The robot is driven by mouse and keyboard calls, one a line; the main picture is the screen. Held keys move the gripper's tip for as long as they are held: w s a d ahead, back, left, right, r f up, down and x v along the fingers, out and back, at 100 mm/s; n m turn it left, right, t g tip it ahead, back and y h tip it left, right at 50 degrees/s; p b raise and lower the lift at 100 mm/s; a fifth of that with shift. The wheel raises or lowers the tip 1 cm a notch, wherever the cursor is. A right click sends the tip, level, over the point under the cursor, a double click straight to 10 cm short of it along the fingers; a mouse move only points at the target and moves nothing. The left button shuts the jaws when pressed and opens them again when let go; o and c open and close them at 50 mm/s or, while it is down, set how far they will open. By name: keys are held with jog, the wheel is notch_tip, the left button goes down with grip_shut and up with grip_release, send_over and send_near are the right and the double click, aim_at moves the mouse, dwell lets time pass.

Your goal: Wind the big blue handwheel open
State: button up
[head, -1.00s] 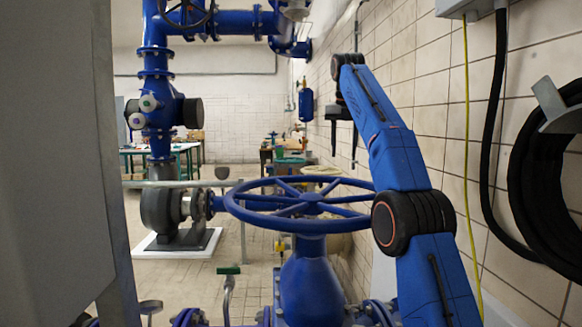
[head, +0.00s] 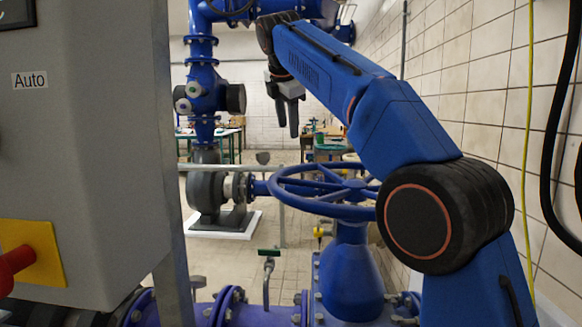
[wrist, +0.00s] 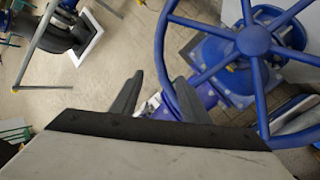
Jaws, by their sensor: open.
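The big blue handwheel (head: 322,190) lies flat on top of a blue valve body (head: 350,270) in the middle of the head view. In the wrist view the handwheel (wrist: 252,42) fills the upper right, with its hub and spokes seen from above. My gripper (head: 288,128) hangs pointing down above the wheel's far left side, apart from it in the head view. In the wrist view my gripper (wrist: 155,98) has its two fingers spread, with nothing held between them. The wheel's left rim passes close to the right finger; I cannot tell whether they touch. My arm hides the wheel's right edge.
A grey cabinet (head: 85,130) with a red knob (head: 15,268) stands close on the left. A tiled wall (head: 470,100) runs along the right. A grey pump (head: 207,195) stands beyond the wheel. Blue pipes (head: 175,308) cross low in front.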

aim_at(291, 168)
jog(key=x, duration=1.7)
jog(key=shift+a+f, duration=0.15)
jog(key=shift+a, duration=0.05)
grip_shut()
